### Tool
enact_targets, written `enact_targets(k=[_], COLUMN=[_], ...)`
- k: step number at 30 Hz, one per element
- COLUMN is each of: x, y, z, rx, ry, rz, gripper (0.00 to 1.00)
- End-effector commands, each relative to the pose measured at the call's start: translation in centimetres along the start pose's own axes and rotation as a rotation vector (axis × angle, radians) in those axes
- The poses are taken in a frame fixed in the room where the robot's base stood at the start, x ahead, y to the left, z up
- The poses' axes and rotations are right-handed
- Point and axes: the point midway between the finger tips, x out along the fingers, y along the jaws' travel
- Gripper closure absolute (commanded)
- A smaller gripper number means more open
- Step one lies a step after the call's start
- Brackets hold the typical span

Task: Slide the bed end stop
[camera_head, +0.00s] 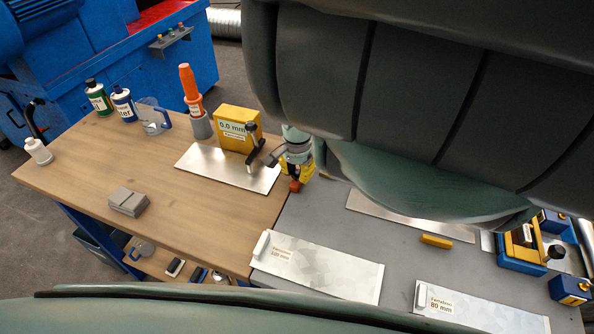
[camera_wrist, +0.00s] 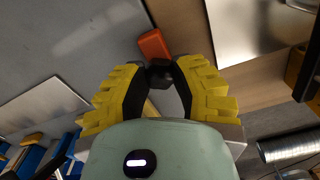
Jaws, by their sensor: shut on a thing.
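I cannot tell whether the knob and the block are one piece. No part is labelled as the bed end stop.
A yellow 0.0 mm block (camera_head: 237,127) with a black lever stands by a metal plate (camera_head: 215,168). Labelled metal sheets (camera_head: 318,268) lie on the grey bed (camera_head: 385,255). A yellow bar (camera_head: 436,241) and blue devices (camera_head: 523,250) are at right. My arm covers the upper right.

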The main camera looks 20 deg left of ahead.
Motion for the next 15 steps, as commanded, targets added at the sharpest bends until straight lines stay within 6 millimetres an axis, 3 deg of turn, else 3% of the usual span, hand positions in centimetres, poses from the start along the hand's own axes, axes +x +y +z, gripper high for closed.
enact_targets(k=[5,15], x=[-0.1,-0.1], y=[0.3,4.1], z=[-0.1,-1.0], rx=[0.000,0.001], ry=[0.000,-0.003], rz=[0.000,0.004], gripper=[1.00,1.00])
